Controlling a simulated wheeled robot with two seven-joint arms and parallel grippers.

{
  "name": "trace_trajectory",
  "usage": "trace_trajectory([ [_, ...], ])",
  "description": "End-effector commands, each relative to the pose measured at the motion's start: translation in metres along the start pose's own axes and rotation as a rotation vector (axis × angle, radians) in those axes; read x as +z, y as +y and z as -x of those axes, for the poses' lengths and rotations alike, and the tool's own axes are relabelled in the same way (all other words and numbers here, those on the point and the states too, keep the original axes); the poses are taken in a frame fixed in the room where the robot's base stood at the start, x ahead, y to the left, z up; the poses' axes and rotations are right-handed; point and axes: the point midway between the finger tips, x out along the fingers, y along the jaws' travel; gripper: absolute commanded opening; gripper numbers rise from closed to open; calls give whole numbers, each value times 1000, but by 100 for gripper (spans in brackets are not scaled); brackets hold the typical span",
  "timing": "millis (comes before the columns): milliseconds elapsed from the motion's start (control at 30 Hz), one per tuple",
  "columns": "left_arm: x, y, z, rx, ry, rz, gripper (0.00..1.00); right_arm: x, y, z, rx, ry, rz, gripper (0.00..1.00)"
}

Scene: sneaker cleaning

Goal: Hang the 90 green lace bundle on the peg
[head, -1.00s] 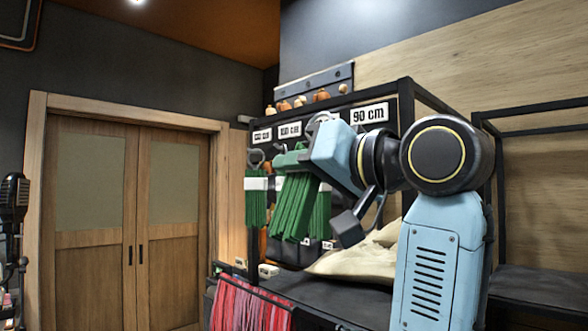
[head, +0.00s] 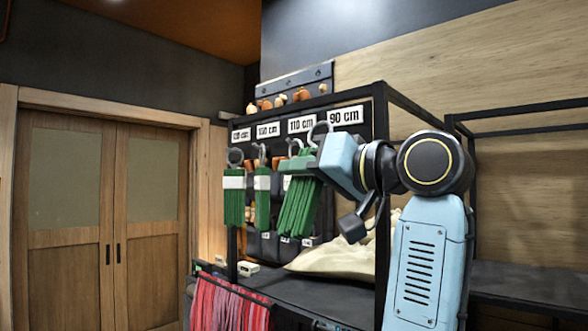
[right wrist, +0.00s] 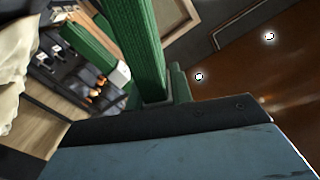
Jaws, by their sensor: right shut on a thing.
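My right gripper (head: 312,164) is shut on a green lace bundle (head: 298,210), which hangs tilted below it in front of the rack. The held bundle also shows in the right wrist view (right wrist: 138,45), as long green strands above the gripper body. The "90 cm" label (head: 345,116) is on the rack's top bar, up and right of the gripper. A grey ring (head: 319,131) shows just below and left of that label; I cannot tell whether it belongs to the bundle or the peg. The 90 cm peg itself is not clearly visible. My left gripper is not in view.
Two green bundles with white bands, one at the left (head: 234,207) and one beside it (head: 262,208), hang on the rack. Other length labels, including "110 cm" (head: 301,124), line the bar. A beige cloth (head: 335,259) and red laces (head: 225,303) lie lower.

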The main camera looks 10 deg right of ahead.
Motion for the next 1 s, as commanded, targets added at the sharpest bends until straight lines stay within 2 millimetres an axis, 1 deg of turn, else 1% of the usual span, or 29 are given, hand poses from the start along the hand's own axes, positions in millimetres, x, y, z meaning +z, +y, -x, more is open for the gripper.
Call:
trace_trajectory([
  [167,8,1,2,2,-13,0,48,-4,10,0,0,0,-1,0],
  [500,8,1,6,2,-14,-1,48,-11,30,0,0,0,-3,0],
  [600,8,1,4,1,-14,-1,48,-9,36,0,1,0,-1,0],
  [800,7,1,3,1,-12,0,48,-7,42,0,1,0,0,0],
  [1000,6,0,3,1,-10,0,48,-6,44,0,0,0,-1,0],
])
